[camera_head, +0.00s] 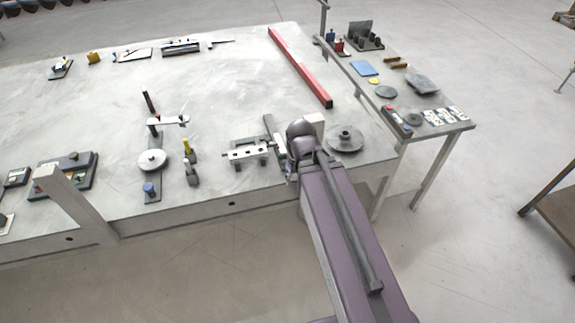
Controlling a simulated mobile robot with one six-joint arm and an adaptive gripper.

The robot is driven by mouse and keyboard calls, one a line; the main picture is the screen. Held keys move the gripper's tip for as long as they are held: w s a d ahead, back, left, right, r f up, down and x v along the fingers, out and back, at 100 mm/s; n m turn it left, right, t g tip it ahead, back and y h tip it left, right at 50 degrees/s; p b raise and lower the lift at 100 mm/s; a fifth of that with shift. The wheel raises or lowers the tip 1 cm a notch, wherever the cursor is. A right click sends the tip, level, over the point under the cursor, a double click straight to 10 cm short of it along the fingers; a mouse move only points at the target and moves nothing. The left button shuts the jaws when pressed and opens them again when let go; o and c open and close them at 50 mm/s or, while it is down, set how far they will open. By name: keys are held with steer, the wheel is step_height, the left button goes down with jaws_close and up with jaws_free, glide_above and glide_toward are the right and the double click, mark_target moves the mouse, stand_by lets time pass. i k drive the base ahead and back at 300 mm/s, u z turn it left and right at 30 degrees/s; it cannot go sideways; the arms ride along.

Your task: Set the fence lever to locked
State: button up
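I cannot tell for certain which part is the fence lever. A light metal fixture with a perforated bar (246,153) stands near the front edge of the bench, just left of my arm's end. A grey upright plate (272,131) stands at its right end, close beside my wrist. My arm reaches in from the lower right, and its rounded wrist hides part of this area. My gripper (295,168) is mostly hidden by the wrist, so its fingers and anything between them do not show clearly.
A round grey flanged disc (345,139) lies right of my wrist. A long red bar (300,67) lies behind. Yellow-topped and grey small parts (188,155) and a post with a white disc (152,160) stand to the left. A side table (437,128) with small items adjoins the right.

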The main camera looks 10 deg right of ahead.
mark_target(285, 163)
steer(key=u, duration=0.7)
steer(key=k, duration=0.45)
steer(key=z, duration=0.6)
